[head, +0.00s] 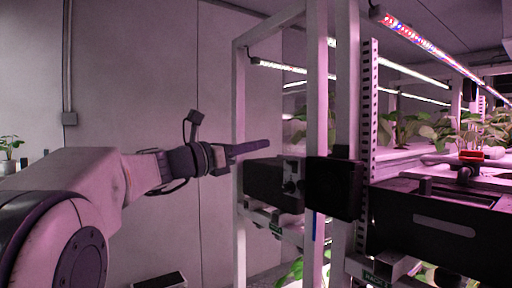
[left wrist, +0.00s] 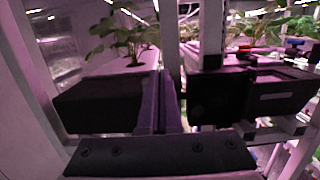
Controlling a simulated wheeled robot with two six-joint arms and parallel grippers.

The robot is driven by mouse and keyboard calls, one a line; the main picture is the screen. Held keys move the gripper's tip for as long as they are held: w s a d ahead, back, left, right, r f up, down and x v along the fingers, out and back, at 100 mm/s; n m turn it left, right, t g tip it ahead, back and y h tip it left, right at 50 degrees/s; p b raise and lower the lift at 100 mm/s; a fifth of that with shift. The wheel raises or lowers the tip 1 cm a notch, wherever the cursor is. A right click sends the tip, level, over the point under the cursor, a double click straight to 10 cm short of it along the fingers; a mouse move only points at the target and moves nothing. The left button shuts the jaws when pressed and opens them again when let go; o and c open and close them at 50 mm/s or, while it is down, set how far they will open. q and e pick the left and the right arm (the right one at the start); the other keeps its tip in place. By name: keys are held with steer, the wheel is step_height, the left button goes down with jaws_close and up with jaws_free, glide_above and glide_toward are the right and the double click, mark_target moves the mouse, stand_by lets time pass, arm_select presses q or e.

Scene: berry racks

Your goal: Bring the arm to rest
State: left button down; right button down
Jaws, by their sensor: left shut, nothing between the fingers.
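My left arm reaches in from the left in the head view, and its gripper (head: 252,146) points right toward the rack (head: 347,80). The gripper's fingers are shut together with nothing between them. They appear just above and in front of a black box (head: 272,183) on the rack; whether they touch it I cannot tell. In the left wrist view the shut fingers (left wrist: 160,100) point forward between two dark trough ends. My right gripper is not in view.
The white rack holds black troughs (head: 440,225) with leafy plants (head: 400,128) under light strips (head: 440,55). A small red item (head: 471,155) sits on the right trough. A potted plant (head: 10,147) stands far left. The wall area behind my arm is clear.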

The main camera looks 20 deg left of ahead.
arm_select(q)
steer(key=shift+d, duration=0.1)
steer(key=s+d+f+m+g+y, duration=0.1)
steer(key=d+f+m+g+y, duration=0.2)
steer(key=f, duration=1.1)
steer(key=s+d+f+m+g+y, duration=0.15)
steer(key=f+m+g, duration=0.35)
steer(key=f, duration=0.9)
steer(key=s+a+f+m+g+y, duration=0.1)
steer(key=s+f+m+g+y, duration=0.2)
steer(key=s+f+m, duration=0.6)
steer(key=s+a+f+m+g+y, duration=0.2)
steer(key=s+f+m+y, duration=0.2)
steer(key=s+f+m, duration=0.55)
steer(key=s+d+f+m+g+b, duration=0.3)
steer(key=s+d+f+m+b, duration=0.5)
steer(key=s+d+b, duration=0.3)
steer(key=d+m+h+b, duration=0.1)
steer(key=d, duration=0.2)
steer(key=shift+f+m, duration=0.2)
steer(key=shift+m, duration=0.15)
